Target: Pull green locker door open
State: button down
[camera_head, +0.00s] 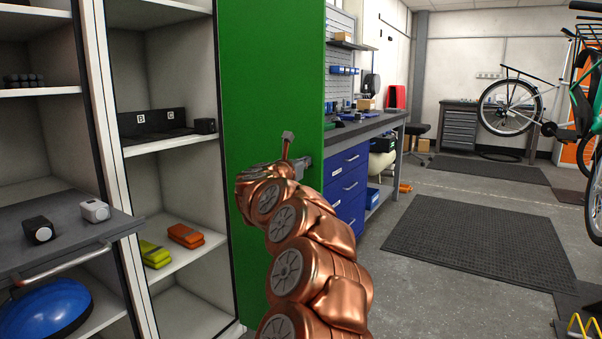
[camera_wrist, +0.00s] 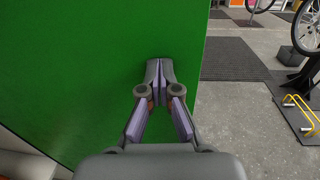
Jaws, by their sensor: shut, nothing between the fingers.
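The green locker door (camera_head: 270,80) stands at an angle to the right of an open white locker, whose shelves are exposed. In the wrist view the door's flat green face (camera_wrist: 70,70) fills the left and middle. My gripper (camera_wrist: 158,70) is shut and empty, its fingertips together in front of the green face near its right edge. I cannot tell whether they touch it. In the head view my copper arm covers the lower right part of the door. No door handle is clearly visible.
The white locker shelves (camera_head: 175,143) hold small items, with orange (camera_head: 185,235) and yellow (camera_head: 154,253) blocks low down. A grey shelf with a handle (camera_head: 60,262) juts out at left. A workbench with blue drawers (camera_head: 346,185) stands behind the door. Floor with a dark mat (camera_head: 475,243) is open at right.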

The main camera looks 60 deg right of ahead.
aim_at(315, 165)
jog(key=shift+s+d+f, duration=0.1)
jog(key=shift+d+f, duration=0.1)
jog(key=shift+d, duration=0.9)
jog(key=shift+s+d+f, duration=0.15)
jog(key=shift+d, duration=1)
jog(key=shift+s+d+f, duration=0.1)
jog(key=shift+d+f, duration=0.1)
jog(key=shift+d, duration=0.9)
jog(key=shift+a, duration=0.1)
jog(key=a+b, duration=0.1)
jog(key=s+a+b, duration=0.1)
jog(key=a+b, duration=0.1)
jog(key=shift+a+f, duration=0.15)
jog(key=shift+a, duration=0.1)
jog(key=shift+s+a+r, duration=0.1)
jog(key=shift+s+a, duration=0.1)
jog(key=shift+a, duration=0.35)
jog(key=shift+s+a+r, duration=0.1)
jog(key=shift+s+a, duration=0.1)
jog(key=shift+a, duration=0.3)
jog(key=s+a+p, duration=0.1)
jog(key=s+a, duration=0.1)
jog(key=a, duration=0.5)
jog(key=shift+s+a+p, duration=0.25)
jog(key=shift+a+p, duration=0.05)
